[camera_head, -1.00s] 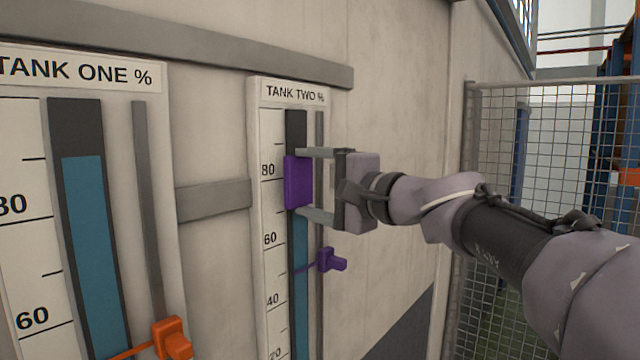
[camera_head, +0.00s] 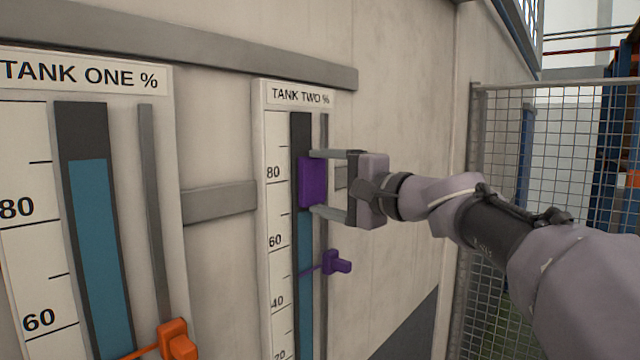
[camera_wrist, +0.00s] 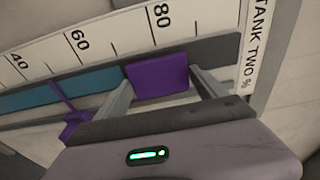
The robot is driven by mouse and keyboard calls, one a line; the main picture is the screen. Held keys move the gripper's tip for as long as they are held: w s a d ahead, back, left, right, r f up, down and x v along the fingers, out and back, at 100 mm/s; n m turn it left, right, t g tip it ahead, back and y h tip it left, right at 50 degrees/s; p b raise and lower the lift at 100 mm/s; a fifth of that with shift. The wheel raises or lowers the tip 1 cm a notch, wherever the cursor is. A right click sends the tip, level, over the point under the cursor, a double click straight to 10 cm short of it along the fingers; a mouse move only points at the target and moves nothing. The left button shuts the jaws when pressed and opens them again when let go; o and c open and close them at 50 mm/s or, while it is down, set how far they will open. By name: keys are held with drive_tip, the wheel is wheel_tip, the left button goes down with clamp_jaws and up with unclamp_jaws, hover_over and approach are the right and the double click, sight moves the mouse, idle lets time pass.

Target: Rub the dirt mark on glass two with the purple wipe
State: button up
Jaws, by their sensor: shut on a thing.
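The purple wipe (camera_head: 312,182) is a flat block between the two fingertips of my gripper (camera_head: 315,181), which is shut on it. The wipe lies over the upper part of glass two (camera_head: 305,240), the dark strip with a teal column on the TANK TWO gauge, beside the 80 label. Whether it touches the glass I cannot tell. The wrist view also shows the wipe (camera_wrist: 157,76) over the strip, one finger at each side. No dirt mark shows in either view; the area behind the wipe is hidden.
A purple slider pointer (camera_head: 337,262) sits below my gripper on the grey rail (camera_head: 324,135) right of glass two. The TANK ONE gauge (camera_head: 150,82) with an orange pointer (camera_head: 177,340) is at the left. A mesh fence (camera_head: 555,150) stands at the right.

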sight(296, 182)
drive_tip(key=shift+w+d, duration=0.25)
drive_tip(key=shift+w, duration=0.05)
drive_tip(key=shift+s+a+b, duration=1.3)
drive_tip(key=shift+s+b, duration=0.1)
drive_tip(key=shift+s, duration=0.2)
drive_tip(key=shift+s+a, duration=0.1)
drive_tip(key=shift+s+d, duration=0.1)
drive_tip(key=shift+d, duration=0.2)
drive_tip(key=b+v, duration=0.2)
drive_tip(key=v, duration=0.3)
drive_tip(key=shift+w+d, duration=0.2)
drive_tip(key=b+v, duration=0.2)
drive_tip(key=v, duration=0.1)
drive_tip(key=shift+w+d, duration=0.1)
drive_tip(key=shift+w, duration=0.05)
